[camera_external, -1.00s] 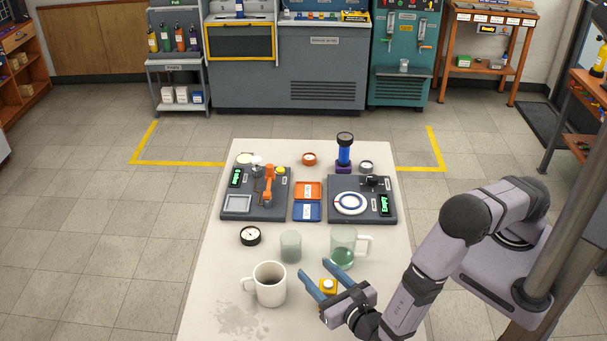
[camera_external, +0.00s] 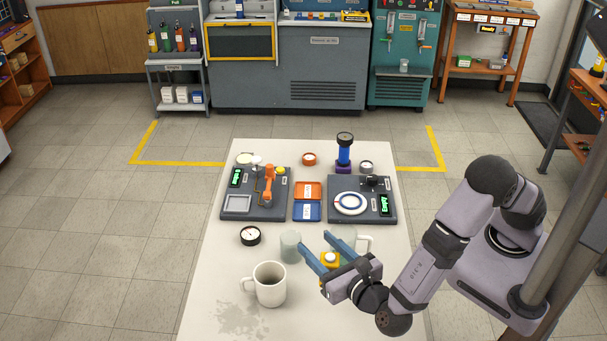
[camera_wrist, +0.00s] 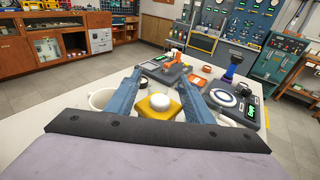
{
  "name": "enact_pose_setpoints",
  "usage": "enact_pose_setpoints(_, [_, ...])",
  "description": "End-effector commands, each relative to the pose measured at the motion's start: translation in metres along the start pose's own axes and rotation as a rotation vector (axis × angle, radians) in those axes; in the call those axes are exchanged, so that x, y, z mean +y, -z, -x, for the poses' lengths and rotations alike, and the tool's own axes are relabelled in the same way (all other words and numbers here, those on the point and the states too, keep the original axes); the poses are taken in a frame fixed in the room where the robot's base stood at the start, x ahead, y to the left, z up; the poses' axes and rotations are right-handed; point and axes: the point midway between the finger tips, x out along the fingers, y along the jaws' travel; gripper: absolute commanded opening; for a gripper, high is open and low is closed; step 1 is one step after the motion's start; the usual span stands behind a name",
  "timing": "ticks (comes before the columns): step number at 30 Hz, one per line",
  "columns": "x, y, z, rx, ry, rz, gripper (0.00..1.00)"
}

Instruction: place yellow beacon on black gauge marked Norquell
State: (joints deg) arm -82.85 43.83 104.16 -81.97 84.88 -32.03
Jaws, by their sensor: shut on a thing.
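The yellow beacon (camera_external: 329,259) has a square yellow body and a pale round top. My gripper (camera_external: 315,241) is shut on it and holds it above the front right part of the table, close to the glass mug. In the wrist view the beacon (camera_wrist: 158,105) sits between the two blue fingers of my gripper (camera_wrist: 164,74). A black-rimmed gauge (camera_external: 250,236) with a white face lies on the table, left of and farther back than the beacon. Its marking is too small to read.
A white mug (camera_external: 270,285) stands left of my gripper. A glass tumbler (camera_external: 290,246) stands between the gauge and my gripper. A glass mug (camera_external: 363,243) is partly hidden behind my fingers. Two dark test panels (camera_external: 228,214) (camera_external: 386,214) and orange and blue trays (camera_external: 307,190) lie farther back.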

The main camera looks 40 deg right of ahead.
Motion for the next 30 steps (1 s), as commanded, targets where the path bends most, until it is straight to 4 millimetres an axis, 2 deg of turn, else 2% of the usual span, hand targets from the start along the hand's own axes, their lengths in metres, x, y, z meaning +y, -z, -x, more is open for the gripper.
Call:
enact_pose_setpoints(7, [0.000, -0.015, 0.002, -0.001, 0.000, -0.004, 0.22])
enact_pose_setpoints(19, [0.000, -0.080, 0.012, 0.000, -0.002, -0.006, 0.22])
enact_pose_setpoints(26, [0.023, -0.068, -0.025, 0.000, -0.042, 0.005, 0.22])
enact_pose_setpoints(30, [0.044, -0.064, -0.059, -0.001, -0.089, 0.009, 0.22])
